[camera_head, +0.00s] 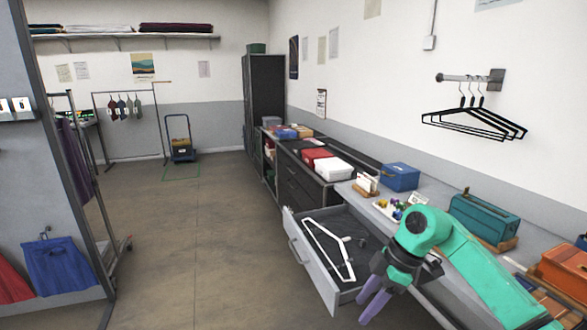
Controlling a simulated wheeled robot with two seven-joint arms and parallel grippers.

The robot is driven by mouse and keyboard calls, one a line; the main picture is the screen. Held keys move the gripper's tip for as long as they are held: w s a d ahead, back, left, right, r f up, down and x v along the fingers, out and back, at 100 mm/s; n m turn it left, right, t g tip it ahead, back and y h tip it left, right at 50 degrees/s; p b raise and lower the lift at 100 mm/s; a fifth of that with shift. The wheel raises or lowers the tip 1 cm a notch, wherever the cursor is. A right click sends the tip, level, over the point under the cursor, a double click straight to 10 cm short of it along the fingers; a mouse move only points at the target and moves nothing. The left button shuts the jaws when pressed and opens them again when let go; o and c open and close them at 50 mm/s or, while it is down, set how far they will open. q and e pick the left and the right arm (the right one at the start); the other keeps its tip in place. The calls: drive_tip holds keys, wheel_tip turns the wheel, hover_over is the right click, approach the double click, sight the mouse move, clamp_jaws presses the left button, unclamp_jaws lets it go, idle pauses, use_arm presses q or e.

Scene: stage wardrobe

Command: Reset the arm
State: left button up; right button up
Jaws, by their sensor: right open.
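My right arm is teal and comes in from the right edge over the counter. My right gripper (375,298) has a dark body and purple fingers that point down. It is open and empty, in front of the counter and beside the right end of an open drawer (315,275). A white hanger (331,249) lies in the drawer, apart from the fingers. My left gripper is not in view.
A blue box (400,176), a teal box (484,217) and an orange box (562,272) stand on the counter. Black hangers (475,124) hang from a wall rail (468,78). The floor (205,240) left of the drawer is clear.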

drive_tip(key=w+a+f+t+y, duration=0.5)
drive_tip(key=a+f+y, duration=0.1)
drive_tip(key=a+y, duration=0.3)
drive_tip(key=s+d+f+m+t+h, duration=0.1)
drive_tip(key=d+f+m+t+h, duration=0.5)
drive_tip(key=f, duration=0.7)
drive_tip(key=s+d+f+m+t+h, duration=0.15)
drive_tip(key=d+f+m, duration=0.35)
drive_tip(key=d+f, duration=0.5)
drive_tip(key=s+d+f+m+g+h, duration=0.25)
drive_tip(key=s+f+g+h, duration=0.25)
drive_tip(key=s+f, duration=1.25)
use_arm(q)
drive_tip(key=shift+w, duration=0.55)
use_arm(e)
drive_tip(key=s+f+g, duration=0.3)
drive_tip(key=s+f, duration=0.1)
drive_tip(key=s, duration=0.8)
drive_tip(key=s+f+g+h, duration=0.1)
drive_tip(key=s+f+g, duration=0.2)
drive_tip(key=s, duration=0.9)
drive_tip(key=shift+d+f, duration=0.45)
drive_tip(key=shift+f, duration=0.2)
